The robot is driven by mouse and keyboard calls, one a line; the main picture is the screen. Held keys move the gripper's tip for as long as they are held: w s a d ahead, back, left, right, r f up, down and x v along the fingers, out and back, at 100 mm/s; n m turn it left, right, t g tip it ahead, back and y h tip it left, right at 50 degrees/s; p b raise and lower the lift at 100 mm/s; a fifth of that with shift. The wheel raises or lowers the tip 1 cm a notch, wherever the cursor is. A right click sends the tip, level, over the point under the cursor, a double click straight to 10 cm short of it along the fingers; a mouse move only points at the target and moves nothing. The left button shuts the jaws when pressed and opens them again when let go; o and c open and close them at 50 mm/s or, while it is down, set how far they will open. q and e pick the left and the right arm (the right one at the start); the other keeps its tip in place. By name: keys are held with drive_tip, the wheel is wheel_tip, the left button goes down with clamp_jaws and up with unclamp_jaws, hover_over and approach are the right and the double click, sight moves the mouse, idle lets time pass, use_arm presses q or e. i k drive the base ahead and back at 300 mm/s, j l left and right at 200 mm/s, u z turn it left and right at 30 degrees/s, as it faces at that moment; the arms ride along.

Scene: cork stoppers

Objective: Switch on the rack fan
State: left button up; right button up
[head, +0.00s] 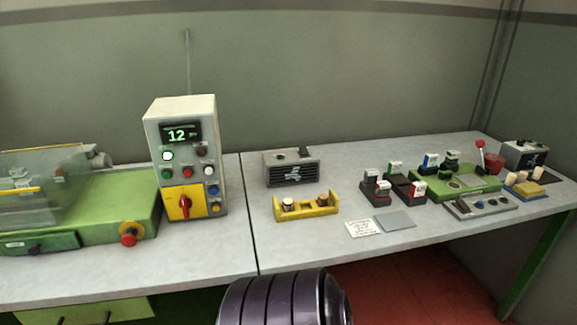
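A grey box (291,173) with a dark slatted front and a light fan-like symbol stands on the bench right of the control cabinet. A dark rocker-like switch (305,152) sits on its top at the right; its position is too small to tell. A low yellow rack (322,208) with two corks stands in front of it. A second grey box (524,152), with a dark front and a white mark, stands at the far right. No label shows which box is the rack fan. Neither of my grippers is in view.
A control cabinet (180,140) reading 12, with a red rotary switch, stands left of the grey box. A green machine (120,205) fills the left. Stamps (377,188), a green tray and a button panel (480,206) are at right.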

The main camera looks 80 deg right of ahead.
sight(304, 150)
drive_tip(key=z, duration=3.3)
